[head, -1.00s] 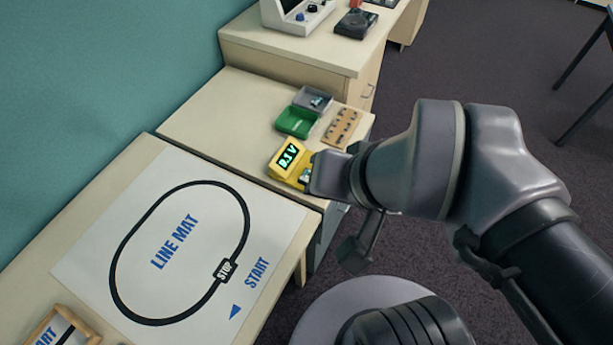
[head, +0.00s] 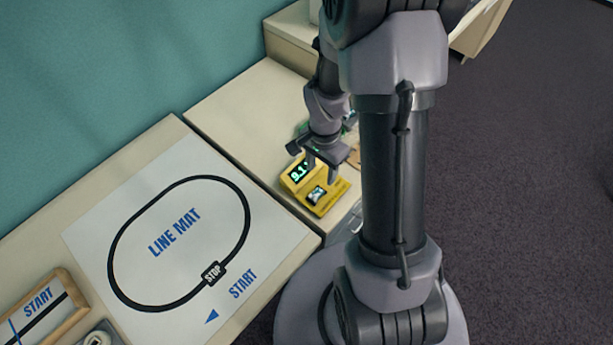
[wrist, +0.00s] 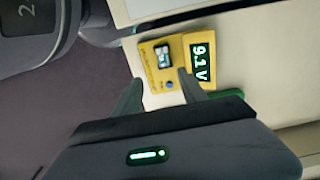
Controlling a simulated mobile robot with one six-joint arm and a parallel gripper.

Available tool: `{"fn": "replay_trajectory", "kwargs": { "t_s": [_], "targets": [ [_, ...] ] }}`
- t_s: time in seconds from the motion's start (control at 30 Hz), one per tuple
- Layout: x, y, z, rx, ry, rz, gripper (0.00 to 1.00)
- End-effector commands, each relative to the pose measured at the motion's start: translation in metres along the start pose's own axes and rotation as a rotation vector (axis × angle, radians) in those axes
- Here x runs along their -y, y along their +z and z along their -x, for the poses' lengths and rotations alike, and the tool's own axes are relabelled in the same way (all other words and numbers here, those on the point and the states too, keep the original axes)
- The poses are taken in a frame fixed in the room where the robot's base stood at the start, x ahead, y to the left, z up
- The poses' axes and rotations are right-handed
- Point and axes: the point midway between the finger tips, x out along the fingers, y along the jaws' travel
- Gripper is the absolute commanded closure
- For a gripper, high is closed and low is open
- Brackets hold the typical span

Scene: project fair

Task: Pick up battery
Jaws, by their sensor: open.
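The battery (head: 317,194) is a small dark and light block lying in the yellow tester (head: 328,201) on the middle table. The tester's display reads 9.1 in green. In the wrist view the battery (wrist: 163,56) sits in the tester (wrist: 150,76), beyond the fingertips, with the 9.1 V display to its right. My gripper (head: 322,165) hangs above the tester, fingers pointing down, open and empty. In the wrist view my gripper (wrist: 160,74) has its two fingers spread, with the battery roughly between and ahead of their tips. I cannot tell the exact height gap.
The line mat (head: 176,235) lies flat on the left table. A wooden-framed START tile (head: 41,301) is at lower left. Behind my gripper a green tray (head: 302,127) is mostly hidden by my arm. Dark carpet (head: 530,200) is open on the right.

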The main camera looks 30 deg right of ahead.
Motion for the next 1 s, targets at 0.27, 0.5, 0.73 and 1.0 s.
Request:
{"fn": "replay_trajectory", "kwargs": {
  "t_s": [0.27,0.5,0.73,1.0],
  "targets": [
    [0.000,0.001,-0.067,0.001,0.000,0.001,0.51],
    [0.006,0.004,-0.096,0.002,0.001,0.002,0.51],
    [0.008,0.005,-0.122,-0.001,0.000,0.001,0.51],
    [0.008,0.005,-0.120,-0.001,0.000,0.001,0.82]
  ]
}}
